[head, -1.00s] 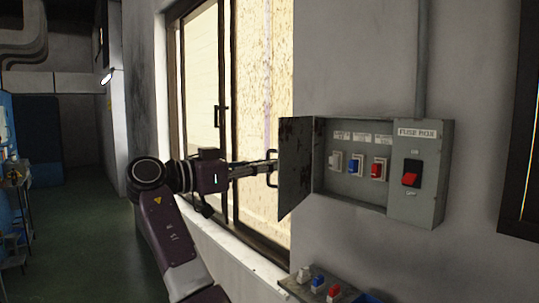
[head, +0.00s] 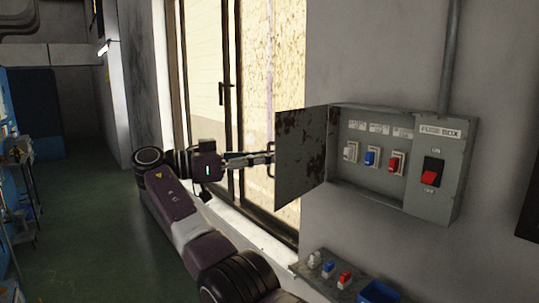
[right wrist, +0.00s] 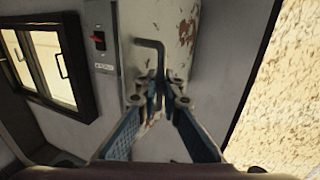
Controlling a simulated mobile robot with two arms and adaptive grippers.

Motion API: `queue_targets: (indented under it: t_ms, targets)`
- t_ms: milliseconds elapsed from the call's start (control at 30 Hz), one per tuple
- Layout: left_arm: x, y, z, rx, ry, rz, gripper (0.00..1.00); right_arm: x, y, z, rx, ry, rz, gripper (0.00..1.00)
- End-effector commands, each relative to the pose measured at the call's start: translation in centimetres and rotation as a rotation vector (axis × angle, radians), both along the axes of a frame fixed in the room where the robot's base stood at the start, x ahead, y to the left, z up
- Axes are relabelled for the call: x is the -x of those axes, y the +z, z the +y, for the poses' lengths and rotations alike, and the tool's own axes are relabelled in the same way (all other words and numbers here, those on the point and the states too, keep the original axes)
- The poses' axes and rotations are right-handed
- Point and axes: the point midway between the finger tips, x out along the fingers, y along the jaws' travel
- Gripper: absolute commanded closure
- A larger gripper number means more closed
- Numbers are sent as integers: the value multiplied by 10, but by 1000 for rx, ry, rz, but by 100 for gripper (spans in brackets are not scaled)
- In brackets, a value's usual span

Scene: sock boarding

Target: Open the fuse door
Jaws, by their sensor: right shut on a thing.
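The grey fuse box (head: 432,202) hangs on the wall at the right of the head view. Its rust-stained door (head: 302,160) stands open, swung out to the left. White, blue and red fuses show inside, beside a red switch (head: 429,178). My right gripper (head: 266,158) is at the door's outer edge, shut on the door handle (head: 271,168). In the right wrist view the bent handle (right wrist: 160,60) rises from between the fingertips (right wrist: 160,90), against the worn door face (right wrist: 185,25). My left gripper is not in view.
A window (head: 226,95) is behind my right arm. Below the box, a small shelf (head: 310,275) holds several loose fuses and a blue bin (head: 378,292). Open green floor (head: 90,215) lies at the left, beside a blue cabinet and racks at the far left.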

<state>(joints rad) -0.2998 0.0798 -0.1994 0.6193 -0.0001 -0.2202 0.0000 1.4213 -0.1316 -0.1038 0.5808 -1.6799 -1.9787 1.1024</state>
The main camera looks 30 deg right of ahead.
Motion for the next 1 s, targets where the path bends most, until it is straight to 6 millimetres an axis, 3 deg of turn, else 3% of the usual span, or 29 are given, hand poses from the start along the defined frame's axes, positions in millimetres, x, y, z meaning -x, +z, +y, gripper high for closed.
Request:
queue_targets:
  t_ms: [267, 300, 367, 767, 1000]
  targets:
    - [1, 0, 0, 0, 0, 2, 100, -1, -3, 1, -7, 1, 5, 100]
    - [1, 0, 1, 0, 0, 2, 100, 0, -3, 1, -7, 1, 5, 91]
    - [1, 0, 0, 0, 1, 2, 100, 0, -3, 1, -6, 1, 6, 87]
    - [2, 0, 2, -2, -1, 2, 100, 0, -1, 0, -2, 2, 1, 87]
    - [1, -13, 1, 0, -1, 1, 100, 0, -5, 1, -2, 31, -1, 87]
